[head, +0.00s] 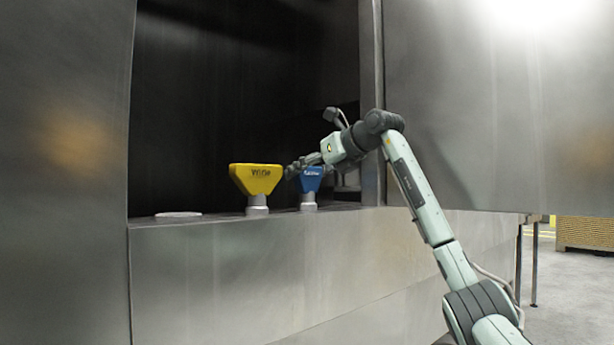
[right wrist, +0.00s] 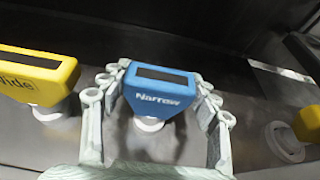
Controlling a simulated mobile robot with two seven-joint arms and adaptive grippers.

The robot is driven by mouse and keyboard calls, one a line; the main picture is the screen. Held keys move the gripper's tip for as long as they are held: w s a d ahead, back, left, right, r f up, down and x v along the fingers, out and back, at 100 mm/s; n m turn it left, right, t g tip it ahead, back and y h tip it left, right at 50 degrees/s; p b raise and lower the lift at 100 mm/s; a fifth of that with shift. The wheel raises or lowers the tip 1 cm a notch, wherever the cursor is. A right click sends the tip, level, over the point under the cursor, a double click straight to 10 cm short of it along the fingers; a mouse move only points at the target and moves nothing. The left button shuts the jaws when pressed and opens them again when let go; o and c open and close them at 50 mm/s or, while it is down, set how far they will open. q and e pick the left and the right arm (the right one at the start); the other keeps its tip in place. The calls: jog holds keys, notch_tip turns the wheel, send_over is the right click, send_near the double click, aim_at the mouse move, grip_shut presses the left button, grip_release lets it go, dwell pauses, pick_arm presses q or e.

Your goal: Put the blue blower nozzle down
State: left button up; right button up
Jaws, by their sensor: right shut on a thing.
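The blue nozzle (head: 311,181), labelled "Narrow" in the right wrist view (right wrist: 158,98), is upright with its wide slotted mouth on top. My right gripper (head: 299,169) is shut on it, with fingers on both sides of the blue head in the right wrist view (right wrist: 160,88). Its pale neck (head: 308,201) is at the steel ledge (head: 230,250); I cannot tell whether it bears on the ledge or hangs just above. My left gripper is not in view.
A yellow nozzle (head: 256,180), labelled "Wide", stands upright just left of the blue one. An empty-looking pale round disc (head: 178,215) lies farther left. At the right of the wrist view are a pale ring (right wrist: 284,142) and a yellow part (right wrist: 309,124). A steel panel (head: 480,110) stands right.

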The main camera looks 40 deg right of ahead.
jog(key=shift+r, duration=0.15)
jog(key=o, duration=0.8)
jog(key=shift+f, duration=0.25)
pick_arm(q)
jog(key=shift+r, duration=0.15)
pick_arm(e)
jog(key=o, duration=0.5)
jog(key=shift+r, duration=0.2)
jog(key=shift+s+r, duration=0.1)
jog(key=shift+s, duration=0.1)
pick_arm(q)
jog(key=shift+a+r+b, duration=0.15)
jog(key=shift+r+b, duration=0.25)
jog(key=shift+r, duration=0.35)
pick_arm(e)
jog(key=v, duration=1.1)
jog(key=shift+s, duration=0.3)
jog(key=shift+r, duration=0.1)
